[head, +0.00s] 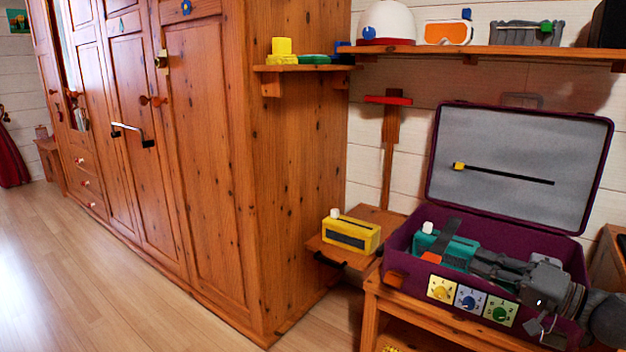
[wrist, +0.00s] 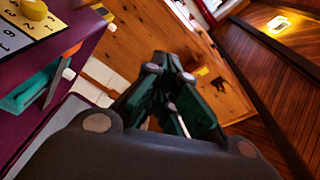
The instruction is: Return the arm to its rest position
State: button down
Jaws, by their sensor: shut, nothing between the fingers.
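My gripper (head: 478,262) reaches in from the right over the open purple case (head: 400,262) in the head view. Its fingers point left, toward a teal box with a white knob (head: 455,250) inside the case. The wrist view shows my gripper (wrist: 168,68) with its dark fingers drawn together and nothing held. There, the teal box (wrist: 28,92) lies off to the left, apart from the fingers. Whether the gripper touches the case's rim cannot be told.
The case's raised lid (head: 520,165) stands behind my arm. Dials (head: 471,298) line the case's front. A yellow box (head: 350,233) sits on a low wooden shelf. A wall shelf (head: 480,50) holds a helmet and goggles. A wardrobe (head: 205,150) stands left; the floor (head: 100,285) before it is clear.

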jog(key=a+f+g, duration=0.5)
jog(key=a+f, duration=1.2)
jog(key=f, duration=0.1)
jog(key=s+a+f+g+h, duration=0.2)
jog(key=s+a+f, duration=0.3)
jog(key=f, duration=0.3)
jog(key=s+a+f+g+h, duration=0.1)
jog(key=s+a+f+g, duration=0.25)
jog(key=f, duration=0.45)
jog(key=s+f+n+g+h+b, duration=0.15)
jog(key=s+f+h, duration=0.25)
jog(key=s+f, duration=1.05)
jog(key=s+d+f+n+g+h, duration=0.1)
jog(key=s+d+f+h, duration=0.25)
jog(key=d, duration=0.25)
jog(key=s+d+f+n+h, duration=0.1)
jog(key=s+d+f+h, duration=0.1)
jog(key=s+d+f, duration=0.4)
notch_tip(320, 180, up, 41)
jog(key=w+p, duration=0.1)
jog(key=p, duration=3.7)
jog(key=shift+w+d+f, duration=0.2)
jog(key=shift+w+d, duration=0.1)
jog(key=shift+d, duration=0.15)
